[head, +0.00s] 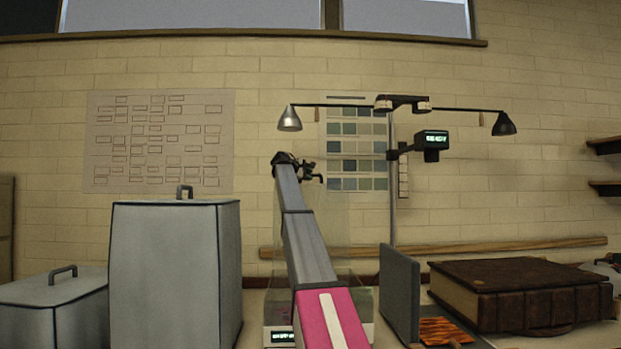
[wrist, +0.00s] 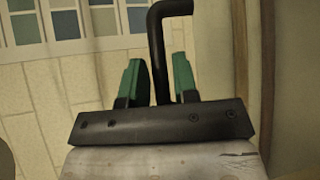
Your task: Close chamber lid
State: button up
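The chamber (head: 354,300) is a clear-walled box on the bench, partly hidden behind my arm. A faint clear panel, which seems to be its lid (head: 336,215), stands raised above it. My gripper (head: 311,177) is high over the chamber, at the upper left of that panel. In the wrist view, my gripper (wrist: 160,82) has its green fingers close on both sides of a black bent bar, which seems to be the lid handle (wrist: 158,45). The bar's attachment to the panel is hidden.
A tall grey covered box (head: 165,270) and a lower one (head: 50,305) stand at the left. At the right are an upright grey panel (head: 400,295), an orange marbled piece (head: 445,330) and a large brown book (head: 530,290). A lamp stand (head: 393,220) rises behind.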

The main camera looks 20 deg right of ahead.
jog(key=shift+x, duration=1.05)
grip_shut()
jog(key=s, duration=0.1)
jog(key=s+a, duration=0.1)
jog(key=s, duration=0.3)
jog(key=shift+s+a+r, duration=0.25)
grip_release()
